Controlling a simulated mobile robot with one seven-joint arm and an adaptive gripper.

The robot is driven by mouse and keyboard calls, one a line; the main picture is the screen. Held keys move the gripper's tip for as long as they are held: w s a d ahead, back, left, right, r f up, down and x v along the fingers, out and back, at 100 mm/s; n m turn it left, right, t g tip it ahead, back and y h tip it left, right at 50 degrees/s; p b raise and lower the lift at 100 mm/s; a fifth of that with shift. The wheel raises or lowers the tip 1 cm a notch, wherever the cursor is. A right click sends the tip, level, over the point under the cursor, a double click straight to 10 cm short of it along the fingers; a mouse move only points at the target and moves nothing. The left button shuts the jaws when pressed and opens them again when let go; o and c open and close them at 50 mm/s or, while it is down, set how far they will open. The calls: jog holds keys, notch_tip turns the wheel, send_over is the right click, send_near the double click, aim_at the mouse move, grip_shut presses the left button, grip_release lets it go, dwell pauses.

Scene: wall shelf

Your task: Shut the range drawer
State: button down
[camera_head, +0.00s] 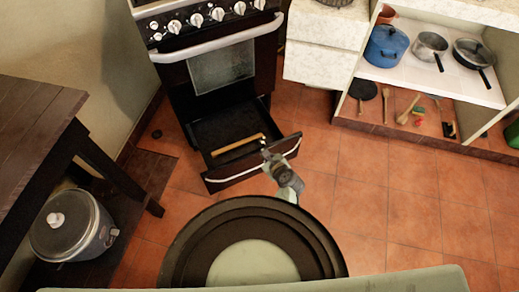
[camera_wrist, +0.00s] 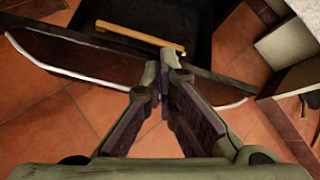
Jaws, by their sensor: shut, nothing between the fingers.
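The range drawer (camera_head: 252,162) is pulled out below the oven door of the dark range (camera_head: 220,62). A light wooden bar-shaped object (camera_head: 238,145) lies inside it; it also shows in the wrist view (camera_wrist: 140,37). The drawer front has a pale curved handle strip and shows in the wrist view (camera_wrist: 90,62). My gripper (camera_head: 266,150) is shut and empty at the top edge of the drawer front, right of its middle. In the wrist view my fingertips (camera_wrist: 165,58) overlap that edge; I cannot tell whether they touch it.
A dark wooden table (camera_head: 40,130) stands at the left, with a grey rice cooker (camera_head: 72,225) below it. White cabinets (camera_head: 318,55) and an open shelf with a blue pot (camera_head: 386,46) and pans are at the right. The tiled floor (camera_head: 400,205) right of the drawer is clear.

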jog(key=s+d+f+m+g, duration=0.1)
jog(key=s+d+f+m, duration=0.1)
jog(key=s+f+m, duration=0.35)
jog(key=n+b, duration=0.2)
jog(key=b, duration=0.6)
send_near(256, 157)
jog(key=shift+x, duration=2.4)
